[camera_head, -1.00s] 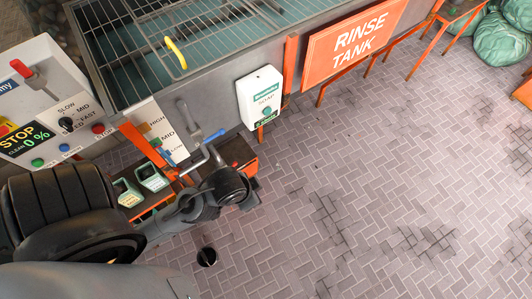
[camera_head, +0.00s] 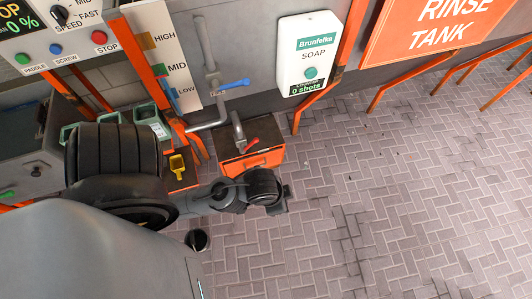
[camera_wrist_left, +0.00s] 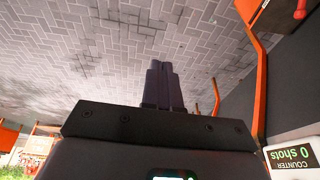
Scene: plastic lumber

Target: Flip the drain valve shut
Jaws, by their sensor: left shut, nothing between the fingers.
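The drain valve's blue lever handle (camera_head: 232,84) sits on a grey vertical pipe (camera_head: 206,45) against the tank wall in the head view. The lever points right, roughly level, across the pipe. The pipe bends below it and ends near an orange box. My left gripper (camera_head: 284,200) is below and to the right of the lever, well apart from it, at the end of my arm. Its fingers show pressed together and empty in the left wrist view (camera_wrist_left: 163,82). The valve is not visible in the wrist view. My right gripper is not in view.
An orange box (camera_head: 262,160) with a red handle stands under the pipe. A soap dispenser (camera_head: 307,58) hangs right of the valve, and a level board (camera_head: 165,45) hangs left. An orange leg (camera_head: 330,88) stands beside the dispenser. The brick floor at right is clear.

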